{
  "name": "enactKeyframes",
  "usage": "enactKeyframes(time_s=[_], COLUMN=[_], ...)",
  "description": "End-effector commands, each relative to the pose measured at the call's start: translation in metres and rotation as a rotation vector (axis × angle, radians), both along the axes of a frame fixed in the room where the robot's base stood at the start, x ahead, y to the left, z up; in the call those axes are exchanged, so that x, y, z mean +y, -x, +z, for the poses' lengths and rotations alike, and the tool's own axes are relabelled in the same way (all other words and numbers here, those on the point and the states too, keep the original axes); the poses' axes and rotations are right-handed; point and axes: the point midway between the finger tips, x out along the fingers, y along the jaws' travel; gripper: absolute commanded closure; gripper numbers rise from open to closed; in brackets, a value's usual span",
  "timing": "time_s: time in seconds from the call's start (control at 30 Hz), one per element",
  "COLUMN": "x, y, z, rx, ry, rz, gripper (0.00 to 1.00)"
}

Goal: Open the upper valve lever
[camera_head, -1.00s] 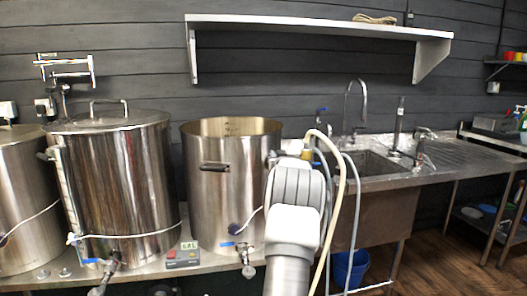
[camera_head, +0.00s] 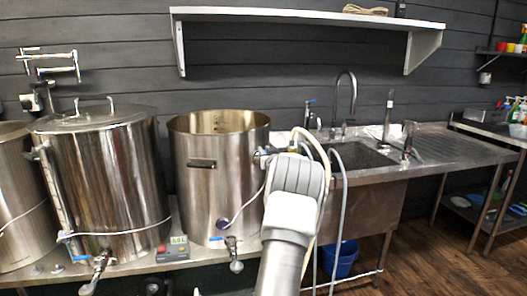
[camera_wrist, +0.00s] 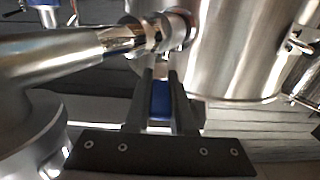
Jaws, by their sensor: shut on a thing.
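The upper valve (camera_head: 265,152) sits high on the right side of the open steel pot (camera_head: 205,185), partly hidden behind my arm in the head view. In the wrist view, a lever with a blue grip (camera_wrist: 160,103) hangs below a metal fitting (camera_wrist: 172,35). My gripper (camera_wrist: 160,88) is shut on this blue lever, with a dark finger on each side of it. The fingers are hidden behind my wrist in the head view. The lever's exact angle to the pipe is hard to tell.
A lower tap (camera_head: 233,252) is at the pot's base. A lidded steel kettle (camera_head: 108,175) stands to the left. Pale hoses (camera_head: 336,205) hang just right of my arm. A sink (camera_head: 365,160) and blue bucket (camera_head: 343,258) are at right. A shelf (camera_head: 300,17) is above.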

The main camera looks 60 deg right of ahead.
Motion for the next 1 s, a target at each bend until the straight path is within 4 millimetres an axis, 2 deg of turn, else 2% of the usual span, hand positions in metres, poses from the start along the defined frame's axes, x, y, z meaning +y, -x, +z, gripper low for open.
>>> enactKeyframes(time_s=[0.17,0.2,0.33,0.73,1.0], x=[0.0,0.0,0.0,0.002,0.024], y=[0.0,0.0,0.0,0.002,0.022], z=[-0.003,-0.003,-0.002,0.0,0.0], rx=[0.003,0.003,0.002,0.001,0.001], ry=[-0.004,-0.004,-0.002,-0.001,-0.001], rz=[0.0,0.0,0.0,0.0,-0.002], gripper=[1.0,0.72,0.49,0.47,0.47])
